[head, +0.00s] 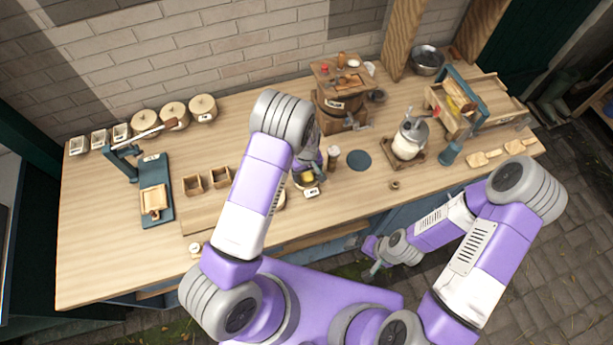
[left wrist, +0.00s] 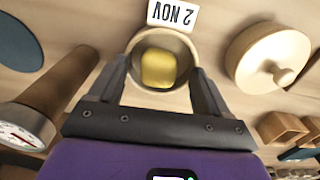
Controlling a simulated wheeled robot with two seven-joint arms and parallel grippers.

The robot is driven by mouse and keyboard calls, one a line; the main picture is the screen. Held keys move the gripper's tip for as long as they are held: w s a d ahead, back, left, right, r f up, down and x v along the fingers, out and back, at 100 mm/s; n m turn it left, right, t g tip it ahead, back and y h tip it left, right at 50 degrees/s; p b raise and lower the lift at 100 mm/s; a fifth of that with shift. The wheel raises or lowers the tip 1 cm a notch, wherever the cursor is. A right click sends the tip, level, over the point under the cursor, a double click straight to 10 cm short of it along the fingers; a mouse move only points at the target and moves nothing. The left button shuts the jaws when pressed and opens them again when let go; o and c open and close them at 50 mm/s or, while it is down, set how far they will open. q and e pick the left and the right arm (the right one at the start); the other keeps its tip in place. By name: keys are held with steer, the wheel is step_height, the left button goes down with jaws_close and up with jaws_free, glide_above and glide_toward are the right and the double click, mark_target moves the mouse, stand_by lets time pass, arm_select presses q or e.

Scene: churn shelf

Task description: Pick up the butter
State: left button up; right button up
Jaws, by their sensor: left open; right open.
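The butter is a small yellow lump (left wrist: 158,69) in a round, light-rimmed cup (left wrist: 136,42), seen in the left wrist view. In the head view the butter (head: 308,177) shows near the middle of the bench. My left gripper (left wrist: 160,80) is open, its two fingers on either side of the cup and butter in the picture. I cannot tell whether they touch the cup. In the head view the left gripper (head: 308,168) is partly hidden by its own arm. My right gripper (head: 374,268) is open and empty, low in front of the bench.
A "2 NOV" card (left wrist: 173,14) lies beside the cup. A brown cylinder with a dial (left wrist: 35,115) and a round wooden lidded piece (left wrist: 268,58) flank it. A wooden churn (head: 330,110) stands behind, and a dark blue disc (head: 359,160) lies to the right.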

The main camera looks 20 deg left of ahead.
arm_select(q)
steer(key=shift+w, duration=0.1)
steer(key=shift+c, duration=0.2)
steer(key=c, duration=1)
